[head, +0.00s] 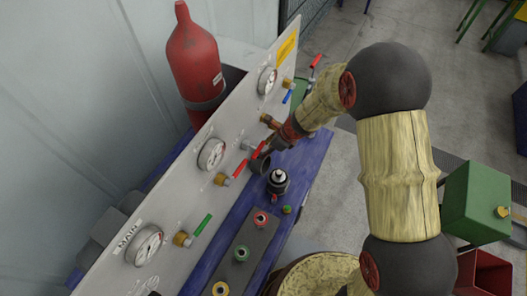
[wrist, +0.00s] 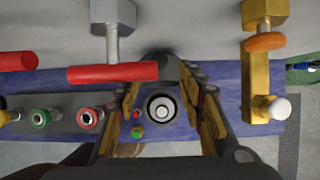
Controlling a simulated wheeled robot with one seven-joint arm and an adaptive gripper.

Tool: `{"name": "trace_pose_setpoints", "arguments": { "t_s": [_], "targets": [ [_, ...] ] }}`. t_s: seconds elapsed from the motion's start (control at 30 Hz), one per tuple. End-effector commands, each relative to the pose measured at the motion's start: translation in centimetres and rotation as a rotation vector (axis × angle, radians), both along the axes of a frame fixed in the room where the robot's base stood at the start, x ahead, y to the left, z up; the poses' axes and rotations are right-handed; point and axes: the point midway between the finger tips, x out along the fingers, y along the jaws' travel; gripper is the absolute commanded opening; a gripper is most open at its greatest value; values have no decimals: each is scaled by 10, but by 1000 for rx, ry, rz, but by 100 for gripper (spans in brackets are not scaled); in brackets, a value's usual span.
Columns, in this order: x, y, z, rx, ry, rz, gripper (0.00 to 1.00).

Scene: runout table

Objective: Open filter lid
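My gripper (wrist: 161,88) is open and empty. Its two yellow-and-black fingers stand apart in the wrist view, with a round black fitting with a pale ring and metal knob (wrist: 162,109) showing between them. In the head view this fitting (head: 278,182) stands upright on the blue bench. A dark grey cylinder (head: 260,164) sits just left of it, by the panel, and shows partly behind a red handle in the wrist view (wrist: 160,65). No label shows which of these is the filter lid. In the head view the gripper end (head: 287,131) is near the panel, and its fingertips are hard to make out.
The tilted grey panel (head: 187,205) carries gauges and coloured valve handles. A red valve handle (wrist: 112,73) lies close to the fingers; a brass valve (wrist: 257,70) stands right. A strip of coloured buttons (head: 240,254) and a red cylinder (head: 196,60) are nearby.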

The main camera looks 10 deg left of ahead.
Motion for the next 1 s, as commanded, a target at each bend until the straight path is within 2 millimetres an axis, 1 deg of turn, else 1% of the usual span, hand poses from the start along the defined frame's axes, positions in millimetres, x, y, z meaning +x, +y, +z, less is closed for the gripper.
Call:
{"name": "trace_pose_setpoints", "arguments": {
  "t_s": [0.03,0.2,0.3,0.4,0.57,0.83,0.93,1.0],
  "targets": [
    [0,-5,12,1,-5,-1,39],
    [-6,-19,42,1,-4,0,39],
    [-9,-25,55,1,-2,-1,39],
    [-11,-29,64,1,-1,0,39],
    [-13,-32,70,0,0,1,39],
    [-13,-32,71,0,0,0,38],
    [-13,-32,65,0,0,0,38],
    [-13,-33,56,1,-1,0,38]
  ]
}}
